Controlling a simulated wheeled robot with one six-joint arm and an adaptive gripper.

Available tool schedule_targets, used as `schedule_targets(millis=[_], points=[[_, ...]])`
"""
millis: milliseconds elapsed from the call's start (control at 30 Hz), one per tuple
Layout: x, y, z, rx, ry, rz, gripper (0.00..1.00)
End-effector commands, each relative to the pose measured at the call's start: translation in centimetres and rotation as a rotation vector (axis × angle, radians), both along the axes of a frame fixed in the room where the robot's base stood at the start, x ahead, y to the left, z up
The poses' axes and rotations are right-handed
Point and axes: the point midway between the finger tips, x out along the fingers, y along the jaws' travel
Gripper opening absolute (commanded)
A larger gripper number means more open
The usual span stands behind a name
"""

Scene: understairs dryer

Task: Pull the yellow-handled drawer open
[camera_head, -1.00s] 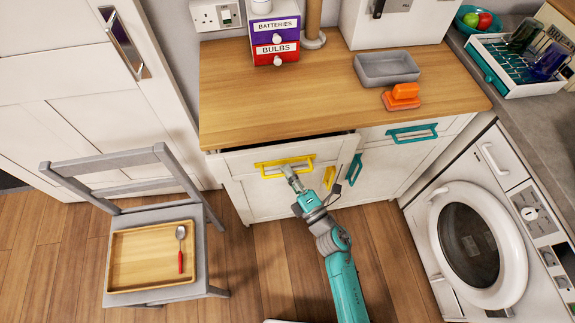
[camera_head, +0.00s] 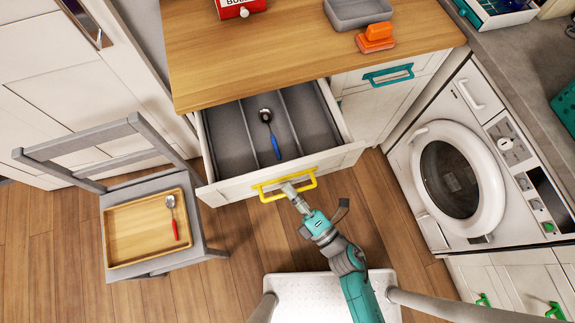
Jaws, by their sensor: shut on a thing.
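The yellow handle (camera_head: 267,191) is on the front of a white drawer (camera_head: 232,188) under the wooden counter. My gripper (camera_head: 287,188) is shut on the yellow handle near its middle. The drawer stands well out from the cabinet. Its grey inside (camera_head: 231,146) shows long compartments. A blue-handled spoon (camera_head: 271,133) lies in the middle compartment, bowl toward the cabinet. The fingertips are small and partly merge with the handle in this view.
A grey chair (camera_head: 150,180) at left holds a wooden tray (camera_head: 120,256) with a red-handled spoon (camera_head: 173,215). A teal-handled drawer (camera_head: 388,75) is shut at right. A washing machine (camera_head: 450,176) stands further right. A grey bin (camera_head: 357,12) and orange brush (camera_head: 375,38) sit on the counter.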

Motion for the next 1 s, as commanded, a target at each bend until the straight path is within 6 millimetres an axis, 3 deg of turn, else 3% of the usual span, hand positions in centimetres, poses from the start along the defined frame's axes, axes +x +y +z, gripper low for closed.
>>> schedule_targets(millis=[433, 467, 533, 1000], points=[[-0.31, -0.13, -0.12, -0.001, 0.003, -0.002, 0.0], [-0.3, -0.13, -0.11, -0.001, 0.003, -0.002, 0.18], [-0.3, -0.12, -0.09, -0.001, 0.002, -0.001, 0.36], [-0.29, -0.09, -0.03, 0.0, 0.0, 0.0, 0.37]])
